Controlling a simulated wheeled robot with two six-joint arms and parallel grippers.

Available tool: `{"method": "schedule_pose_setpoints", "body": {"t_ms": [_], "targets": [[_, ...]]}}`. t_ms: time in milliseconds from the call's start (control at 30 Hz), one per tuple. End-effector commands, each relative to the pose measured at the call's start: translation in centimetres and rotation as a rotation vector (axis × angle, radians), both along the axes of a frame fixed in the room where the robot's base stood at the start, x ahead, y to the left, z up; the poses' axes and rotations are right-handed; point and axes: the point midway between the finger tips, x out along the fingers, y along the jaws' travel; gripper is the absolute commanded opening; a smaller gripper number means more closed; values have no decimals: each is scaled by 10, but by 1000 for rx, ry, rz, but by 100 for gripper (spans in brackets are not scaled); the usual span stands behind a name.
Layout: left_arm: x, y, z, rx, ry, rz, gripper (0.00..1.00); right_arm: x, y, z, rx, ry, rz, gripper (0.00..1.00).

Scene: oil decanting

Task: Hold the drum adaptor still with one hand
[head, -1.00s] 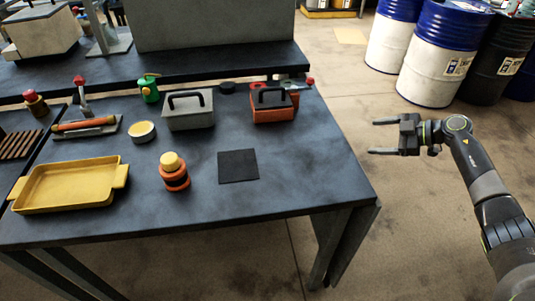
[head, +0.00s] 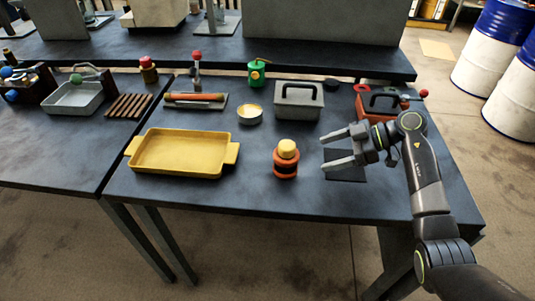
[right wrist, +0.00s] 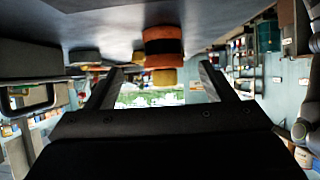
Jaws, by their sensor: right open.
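The drum adaptor, taken to be the orange-and-black round piece with a yellow cap (head: 286,163), stands upright on the dark table near its front edge. It also shows in the right wrist view (right wrist: 163,42), upside down, between and beyond my fingers. My right gripper (head: 323,153) is open and empty, just right of the adaptor, its two fingers pointing left at it. A gap shows between the fingertips and the adaptor. In the right wrist view the right gripper's fingers (right wrist: 161,76) are spread apart. My left gripper is not in view.
A yellow tray (head: 180,174) lies left of the adaptor. A round tin (head: 249,118) and a grey box with a black handle (head: 298,104) stand behind it. A dark square mat (head: 345,175) lies under my right gripper. An orange toolbox (head: 362,109) is behind my right arm.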

Motion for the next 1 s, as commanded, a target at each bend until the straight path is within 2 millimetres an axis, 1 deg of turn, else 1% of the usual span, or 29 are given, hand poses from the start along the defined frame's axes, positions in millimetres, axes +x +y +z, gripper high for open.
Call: {"method": "schedule_pose_setpoints", "body": {"t_ms": [133, 267, 467, 667, 700, 800, 1000], "targets": [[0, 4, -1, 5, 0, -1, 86, -2, 10, -1, 14, 3, 11, 76], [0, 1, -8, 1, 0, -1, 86, -2, 17, -6, 18, 3, 13, 76], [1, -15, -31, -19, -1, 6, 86, -3, 40, -21, 19, 1, 14, 76], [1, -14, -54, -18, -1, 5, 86, -3, 66, -36, 18, 2, 14, 76], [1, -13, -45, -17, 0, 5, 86, -3, 71, -32, 19, 6, 14, 76], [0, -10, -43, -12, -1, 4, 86, -3, 82, -38, 19, 5, 13, 76], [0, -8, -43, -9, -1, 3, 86, -3, 94, -46, 17, 4, 13, 76]]}}
